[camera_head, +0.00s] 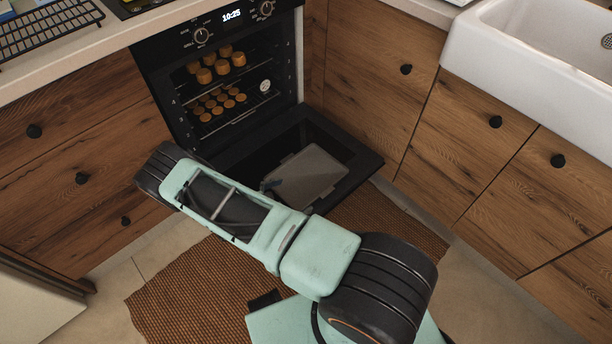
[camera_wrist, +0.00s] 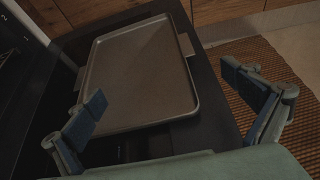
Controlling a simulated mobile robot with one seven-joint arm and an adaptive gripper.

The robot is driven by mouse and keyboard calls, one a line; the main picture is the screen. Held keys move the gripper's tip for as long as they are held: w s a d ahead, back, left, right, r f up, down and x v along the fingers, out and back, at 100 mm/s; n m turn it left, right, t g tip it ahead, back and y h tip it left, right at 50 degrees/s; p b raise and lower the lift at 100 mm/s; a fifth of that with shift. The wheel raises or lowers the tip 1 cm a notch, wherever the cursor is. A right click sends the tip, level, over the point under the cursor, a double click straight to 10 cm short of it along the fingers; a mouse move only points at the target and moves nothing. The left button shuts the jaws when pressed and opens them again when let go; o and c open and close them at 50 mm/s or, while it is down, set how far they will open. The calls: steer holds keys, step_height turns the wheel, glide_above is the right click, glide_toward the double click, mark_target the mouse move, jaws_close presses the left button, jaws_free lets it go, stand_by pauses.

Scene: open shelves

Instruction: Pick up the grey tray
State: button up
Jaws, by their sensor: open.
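The grey tray (camera_head: 307,176) is a flat rectangle with a low rim. It lies on the inner face of the lowered oven door (camera_head: 358,165). In the wrist view the grey tray (camera_wrist: 140,75) shows a small tab at its right edge and another at its left. My gripper (camera_wrist: 165,118) is open and empty, with one finger over the tray's lower left and the other past its right side, above the mat. I cannot tell its exact height over the tray.
The open oven (camera_head: 225,85) holds several small baked items on two racks. Wooden cabinets (camera_head: 450,130) stand on both sides, and a white sink (camera_head: 545,60) is at the right. A woven brown mat (camera_head: 175,290) covers the floor before the oven. A black wire rack (camera_head: 45,35) is on the left counter.

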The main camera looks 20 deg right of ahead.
glide_toward(321, 184)
steer(key=shift+w+d+f+b, duration=0.3)
steer(key=shift+d+f+b, duration=0.05)
steer(key=shift+d+f, duration=0.1)
steer(key=shift+r+b+x, duration=0.15)
steer(key=shift+b+x, duration=0.15)
steer(key=shift+x, duration=1.05)
steer(key=shift+r+b+x, duration=0.1)
steer(key=shift+b+x, duration=0.15)
steer(key=shift+x, duration=1.05)
steer(key=shift+s+d+f, duration=0.1)
steer(key=shift+s+f, duration=0.05)
jaws_close()
